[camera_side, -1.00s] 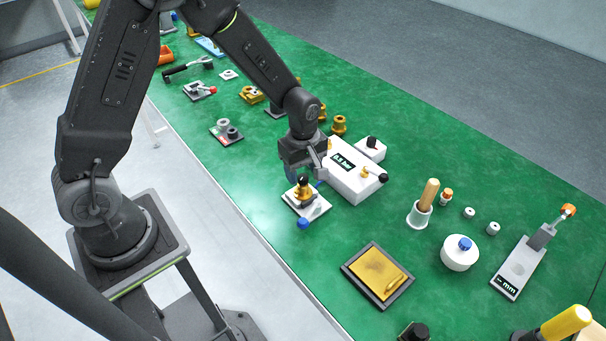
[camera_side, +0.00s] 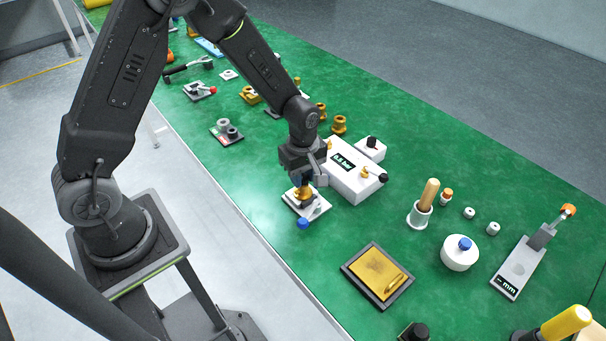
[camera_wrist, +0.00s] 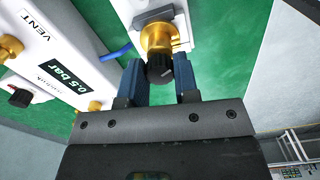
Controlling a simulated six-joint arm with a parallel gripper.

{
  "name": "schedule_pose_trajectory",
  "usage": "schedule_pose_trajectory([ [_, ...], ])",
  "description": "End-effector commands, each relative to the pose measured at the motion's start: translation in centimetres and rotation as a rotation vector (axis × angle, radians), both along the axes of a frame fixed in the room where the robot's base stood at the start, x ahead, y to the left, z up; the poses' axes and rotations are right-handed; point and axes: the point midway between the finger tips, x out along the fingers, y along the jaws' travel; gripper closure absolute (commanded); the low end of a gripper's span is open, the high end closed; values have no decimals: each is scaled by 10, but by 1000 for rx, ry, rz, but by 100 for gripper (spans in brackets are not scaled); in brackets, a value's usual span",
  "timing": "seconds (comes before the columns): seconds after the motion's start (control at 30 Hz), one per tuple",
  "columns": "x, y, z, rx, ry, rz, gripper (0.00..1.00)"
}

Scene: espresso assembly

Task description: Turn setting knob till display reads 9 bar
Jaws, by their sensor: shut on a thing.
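The black setting knob (camera_wrist: 160,69) sits on a brass valve body (camera_wrist: 158,38), which is mounted on a small white plate (camera_side: 316,210). My gripper (camera_side: 305,183) is over the valve, pointing down. In the wrist view its two dark blue fingers (camera_wrist: 160,76) stand on either side of the knob and are shut on it. The knob is hidden by the gripper in the side view. The white box (camera_side: 352,192) stands beside the valve. Its display (camera_side: 343,161) reads 0.5 bar, also legible in the wrist view (camera_wrist: 69,77).
A blue knob (camera_side: 303,223) is at the plate's near edge. Brass fittings and a black knob (camera_side: 383,177) project from the box. A framed brass tray (camera_side: 376,272) lies to the right, with clear green bench between.

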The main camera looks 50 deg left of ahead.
Motion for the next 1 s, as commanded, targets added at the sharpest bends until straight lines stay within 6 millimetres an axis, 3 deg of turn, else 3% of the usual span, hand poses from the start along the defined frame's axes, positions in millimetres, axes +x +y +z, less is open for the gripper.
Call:
schedule_pose_trajectory([
  [0.47, 0, 0, 0, -1, 0, -106, 95],
  [1.0, 0, 0, 0, 0, 1, -583, 95],
])
